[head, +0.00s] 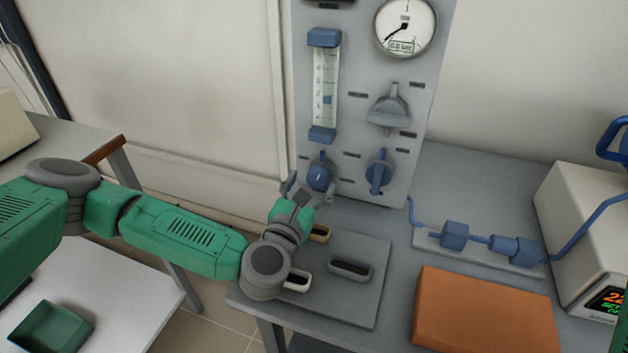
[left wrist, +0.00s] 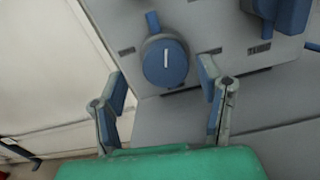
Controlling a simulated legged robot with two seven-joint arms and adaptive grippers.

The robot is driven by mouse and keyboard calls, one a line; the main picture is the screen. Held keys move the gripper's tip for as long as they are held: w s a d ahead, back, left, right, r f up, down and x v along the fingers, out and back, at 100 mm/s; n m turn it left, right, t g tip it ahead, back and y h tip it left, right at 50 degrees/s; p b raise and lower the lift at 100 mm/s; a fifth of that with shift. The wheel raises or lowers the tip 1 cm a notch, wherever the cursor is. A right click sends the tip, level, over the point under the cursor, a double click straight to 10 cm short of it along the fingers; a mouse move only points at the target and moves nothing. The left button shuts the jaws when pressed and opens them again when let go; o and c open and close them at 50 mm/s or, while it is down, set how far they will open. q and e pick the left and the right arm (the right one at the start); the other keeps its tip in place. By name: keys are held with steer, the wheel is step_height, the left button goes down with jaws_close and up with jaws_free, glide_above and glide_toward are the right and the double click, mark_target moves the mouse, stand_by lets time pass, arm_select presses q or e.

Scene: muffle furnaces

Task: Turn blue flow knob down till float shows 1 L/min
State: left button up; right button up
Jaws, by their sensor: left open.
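The blue flow knob (head: 319,175) is a round knob with a white index line, low on the grey panel (head: 354,168). It also shows in the left wrist view (left wrist: 165,63), its white line close to upright. Above it in the head view is the flow tube (head: 325,85) with blue end caps and a dark float (head: 327,99) in its lower half; the scale is too small to read. My left gripper (head: 308,186) is open at the knob. In the left wrist view its fingers (left wrist: 163,88) stand apart, one on each side below the knob, not visibly touching it. My right gripper is not in view.
A second blue knob (head: 379,174), a grey knob (head: 389,108) and a gauge (head: 405,26) share the panel. A slotted grey plate (head: 350,290) lies below. An orange block (head: 484,310), blue tubing parts (head: 455,235) and a white furnace unit (head: 590,235) are at right.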

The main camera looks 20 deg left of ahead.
arm_select(q)
steer(key=shift+w+d+r, duration=0.1)
steer(key=shift+w+d, duration=0.15)
steer(key=shift+w, duration=0.25)
steer(key=shift+w+d, duration=0.25)
steer(key=shift+w, duration=0.2)
steer(key=shift+c, duration=0.4)
steer(key=shift+a, duration=0.25)
steer(key=c, duration=1.1)
steer(key=shift+o, duration=0.2)
steer(key=shift+d+m, duration=0.1)
steer(key=shift+m, duration=0.2)
steer(key=m, duration=0.3)
steer(key=shift+p, duration=0.3)
steer(key=shift+m, duration=1.1)
